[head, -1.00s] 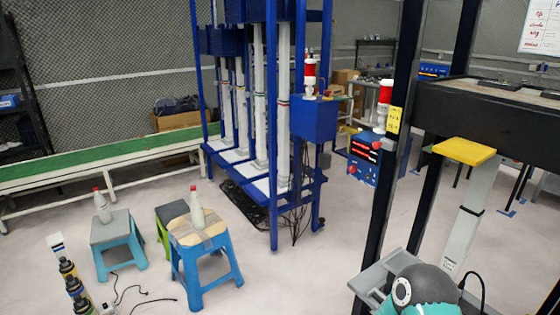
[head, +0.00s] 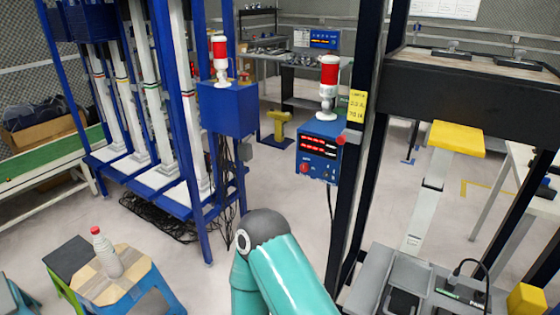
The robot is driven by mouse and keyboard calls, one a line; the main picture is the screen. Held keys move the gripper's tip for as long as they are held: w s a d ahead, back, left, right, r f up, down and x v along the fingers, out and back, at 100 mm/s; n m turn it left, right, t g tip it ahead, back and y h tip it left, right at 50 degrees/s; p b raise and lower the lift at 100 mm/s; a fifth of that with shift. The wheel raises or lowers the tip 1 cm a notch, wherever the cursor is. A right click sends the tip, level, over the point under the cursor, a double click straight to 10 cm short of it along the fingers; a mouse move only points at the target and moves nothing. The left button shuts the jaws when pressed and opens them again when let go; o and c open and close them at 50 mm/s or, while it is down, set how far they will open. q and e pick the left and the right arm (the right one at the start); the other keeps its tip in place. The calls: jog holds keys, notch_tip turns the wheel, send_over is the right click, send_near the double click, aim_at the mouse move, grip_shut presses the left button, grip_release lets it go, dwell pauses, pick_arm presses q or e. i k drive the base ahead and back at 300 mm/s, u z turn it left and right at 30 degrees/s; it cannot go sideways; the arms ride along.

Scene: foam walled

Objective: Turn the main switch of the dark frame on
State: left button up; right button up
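The dark frame (head: 357,200) stands at the right in the head view, with black posts and a thick dark crossbeam (head: 480,95). A blue control box (head: 318,152) with red lit displays is mounted beside its left post, with a red and white beacon (head: 328,85) on top. A red knob (head: 304,169) sits at the box's lower left, and another red knob (head: 340,140) is at its right edge by the post. I cannot tell which is the main switch. A teal arm link of mine rises at the bottom centre. Neither gripper is in view.
A blue frame (head: 190,120) with white columns and its own blue box (head: 231,108) stands at the left. Stools, one bearing a bottle (head: 107,252), are at the lower left. A grey shelf (head: 455,290) juts out low on the right. Floor between the frames is clear.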

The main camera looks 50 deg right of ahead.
aim_at(304, 167)
jog(key=z, duration=0.3)
jog(key=i, duration=0.8)
jog(key=z, duration=0.7)
jog(key=k, duration=0.9)
jog(key=z, duration=0.2)
jog(key=i, duration=0.95)
jog(key=u, duration=0.1)
